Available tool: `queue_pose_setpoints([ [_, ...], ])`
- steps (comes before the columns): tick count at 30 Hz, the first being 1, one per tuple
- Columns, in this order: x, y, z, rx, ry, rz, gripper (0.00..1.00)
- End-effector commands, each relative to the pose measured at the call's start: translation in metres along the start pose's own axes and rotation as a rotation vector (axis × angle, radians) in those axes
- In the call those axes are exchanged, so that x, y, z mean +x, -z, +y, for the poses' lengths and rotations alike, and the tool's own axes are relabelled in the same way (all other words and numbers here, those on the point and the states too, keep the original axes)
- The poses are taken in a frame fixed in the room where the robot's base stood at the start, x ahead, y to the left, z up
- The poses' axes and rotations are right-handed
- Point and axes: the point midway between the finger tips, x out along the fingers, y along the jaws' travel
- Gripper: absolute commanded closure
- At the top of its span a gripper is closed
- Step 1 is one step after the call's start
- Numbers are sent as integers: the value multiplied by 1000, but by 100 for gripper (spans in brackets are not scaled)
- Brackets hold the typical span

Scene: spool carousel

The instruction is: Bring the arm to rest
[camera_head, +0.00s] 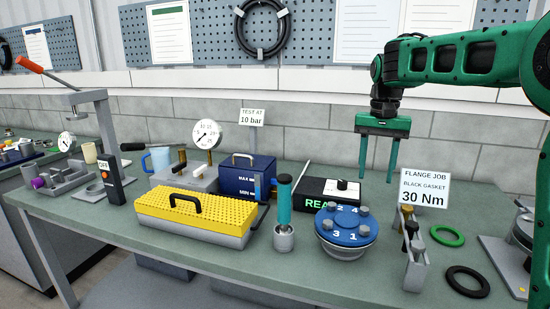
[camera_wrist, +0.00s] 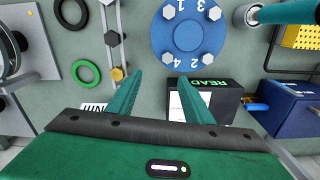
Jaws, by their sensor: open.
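My green arm (camera_head: 465,62) reaches in from the right in the head view. My gripper (camera_head: 377,175) is open and empty, its fingers pointing down above the bench. It hangs behind and to the right of the blue numbered flange (camera_head: 345,226) and right of the black box reading "READ" (camera_head: 323,196). In the wrist view my gripper (camera_wrist: 157,88) shows its two fingers well apart with nothing between them. The blue flange (camera_wrist: 188,38) lies ahead of the fingertips there, and the black box (camera_wrist: 215,100) is partly hidden by a finger.
A bolt rack (camera_head: 414,262), a sign (camera_head: 424,190), a green ring (camera_head: 447,235) and a black ring (camera_head: 467,281) are on the right. A teal-handled tool (camera_head: 284,205), a yellow-topped case (camera_head: 196,215) and a blue tank (camera_head: 240,178) stand left. Bare bench (camera_head: 385,205) lies under the gripper.

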Motion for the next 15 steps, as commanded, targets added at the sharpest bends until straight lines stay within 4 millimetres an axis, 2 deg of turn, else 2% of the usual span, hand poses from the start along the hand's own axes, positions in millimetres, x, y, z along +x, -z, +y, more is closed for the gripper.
queue_pose_setpoints([
  [8,6,-29,50,4,-17,10,54],
  [11,12,-42,78,16,-25,11,54],
  [14,21,-63,114,30,-31,12,54],
  [15,26,-74,131,39,-33,12,54],
])
